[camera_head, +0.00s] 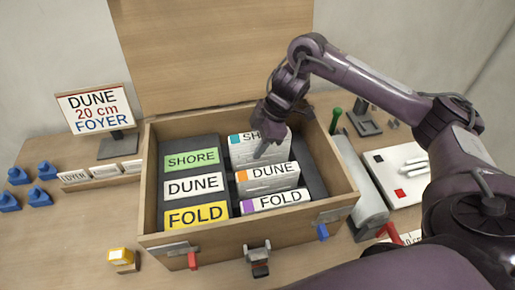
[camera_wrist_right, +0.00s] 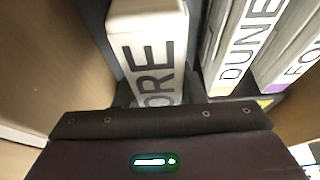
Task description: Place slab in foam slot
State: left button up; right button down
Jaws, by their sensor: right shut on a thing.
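My right gripper (camera_head: 266,142) reaches into the open wooden crate and is shut on the pale SHORE slab (camera_head: 242,156), which has a teal corner mark. The slab is upright in the back row, beside the green SHORE label (camera_head: 191,159); it also fills the middle of the right wrist view (camera_wrist_right: 148,45). My fingers cover part of its lettering. The DUNE slab (camera_head: 268,184) with an orange mark and the FOLD slab (camera_head: 276,203) with a purple mark stand in front. Dark foam (camera_head: 309,172) surrounds them. The SHORE slab's bottom is hidden, so its seating cannot be told. My left gripper is out of view.
The crate (camera_head: 338,204) has its lid (camera_head: 212,45) raised behind. A sign (camera_head: 95,108) reads DUNE, 20 cm, FOYER. A white roll (camera_head: 361,190) and a white board (camera_head: 384,165) are at right.

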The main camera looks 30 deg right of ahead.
jog(key=shift+w+f, duration=0.1)
jog(key=shift+f, duration=0.6)
jog(key=shift+f, duration=0.6)
jog(key=c, duration=0.9)
grip_release()
jog(key=p+v, duration=0.4)
jog(key=v, duration=0.9)
jog(key=shift+a+r, duration=0.1)
